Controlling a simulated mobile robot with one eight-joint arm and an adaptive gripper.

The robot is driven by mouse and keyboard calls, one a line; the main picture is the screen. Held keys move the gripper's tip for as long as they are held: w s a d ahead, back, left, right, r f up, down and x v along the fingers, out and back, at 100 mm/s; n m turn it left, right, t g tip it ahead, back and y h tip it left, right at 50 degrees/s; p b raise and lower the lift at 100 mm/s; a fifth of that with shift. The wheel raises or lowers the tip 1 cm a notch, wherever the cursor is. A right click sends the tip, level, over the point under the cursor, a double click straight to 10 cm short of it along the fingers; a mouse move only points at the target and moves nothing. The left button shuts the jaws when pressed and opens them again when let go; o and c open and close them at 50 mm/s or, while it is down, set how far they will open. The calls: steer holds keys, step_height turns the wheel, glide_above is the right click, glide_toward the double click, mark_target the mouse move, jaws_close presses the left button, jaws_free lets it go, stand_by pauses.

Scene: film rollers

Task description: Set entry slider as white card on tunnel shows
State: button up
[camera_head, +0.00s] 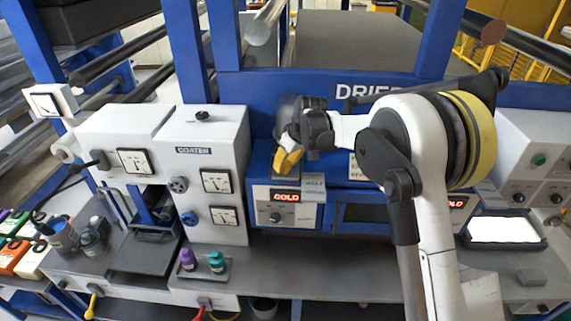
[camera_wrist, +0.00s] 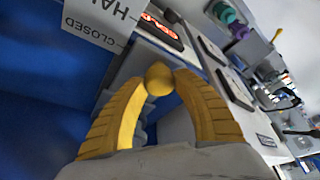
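A yellow ball knob (camera_wrist: 159,78), seemingly the entry slider's handle, sits between the tips of my gripper (camera_wrist: 160,80) in the wrist view. Both yellow fingers close in on it and appear to touch it. A white scale card (camera_wrist: 97,20) beside it reads "CLOSED" and part of "HALF"; the rest is cut off. In the head view my gripper (camera_head: 287,160) points down in front of the blue tunnel, above the left control box (camera_head: 273,217), and hides the knob. A white card on the tunnel (camera_head: 355,168) is mostly hidden by my arm; its text is unreadable.
Red displays reading "COLD" show on the left box (camera_head: 286,196) and, partly covered, farther right (camera_head: 458,202). The white coater cabinet (camera_head: 212,170) with dials stands left of my gripper. Purple (camera_head: 188,259) and teal (camera_head: 217,262) bottles stand on a tray below it.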

jaws_close()
steer(key=s+b, duration=0.2)
steer(key=s, duration=0.6)
steer(key=shift+s+b, duration=0.2)
steer(key=shift+b, duration=0.15)
steer(key=shift+a, duration=0.1)
steer(key=o, duration=0.7)
jaws_free()
steer(key=shift+a, duration=0.1)
